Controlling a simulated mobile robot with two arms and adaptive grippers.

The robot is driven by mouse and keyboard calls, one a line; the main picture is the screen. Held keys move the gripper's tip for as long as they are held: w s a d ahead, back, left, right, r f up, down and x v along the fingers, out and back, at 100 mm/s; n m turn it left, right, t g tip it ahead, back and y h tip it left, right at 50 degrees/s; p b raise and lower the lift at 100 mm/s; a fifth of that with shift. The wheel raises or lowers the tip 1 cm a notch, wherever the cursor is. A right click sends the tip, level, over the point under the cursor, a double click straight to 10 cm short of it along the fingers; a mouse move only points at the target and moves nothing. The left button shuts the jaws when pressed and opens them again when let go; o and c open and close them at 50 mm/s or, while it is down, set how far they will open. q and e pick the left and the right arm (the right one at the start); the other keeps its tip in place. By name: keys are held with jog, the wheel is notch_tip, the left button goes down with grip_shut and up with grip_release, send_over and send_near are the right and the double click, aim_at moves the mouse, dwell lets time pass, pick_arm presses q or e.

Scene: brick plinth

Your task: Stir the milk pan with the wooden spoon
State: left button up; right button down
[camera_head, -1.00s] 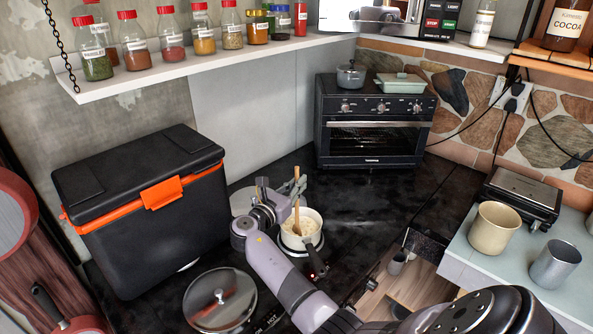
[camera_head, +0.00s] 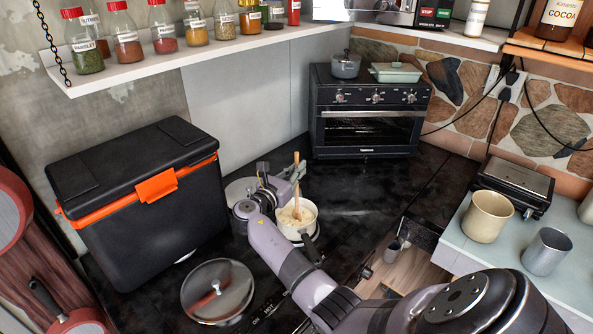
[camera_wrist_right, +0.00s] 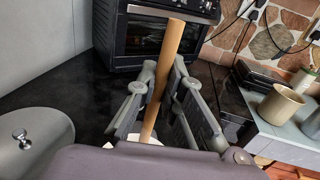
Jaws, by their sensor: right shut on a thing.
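The milk pan (camera_head: 309,224) is a small pale pan on the dark counter, with creamy white contents and a dark handle pointing towards me. The wooden spoon (camera_head: 296,187) stands nearly upright with its lower end in the contents. My right gripper (camera_head: 294,174) is shut on the spoon's handle above the pan's rim. In the right wrist view the spoon (camera_wrist_right: 170,52) rises between the two fingers of the gripper (camera_wrist_right: 160,88). Only a white piece of the pan shows there, largely hidden by my gripper. My left gripper is out of view.
A black cooler box (camera_head: 140,215) stands left of the pan. A lidded round pan (camera_head: 232,300) is in front left. A toaster oven (camera_head: 365,148) stands behind. A beige cup (camera_head: 487,216) and a metal cup (camera_head: 547,252) stand on the right-hand worktop.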

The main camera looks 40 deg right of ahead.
aim_at(296, 156)
notch_tip(296, 156, up, 5)
jog(key=shift+f+p, duration=0.15)
jog(key=shift+p, duration=1)
jog(key=shift+r, duration=1.05)
jog(key=shift+r, duration=2.5)
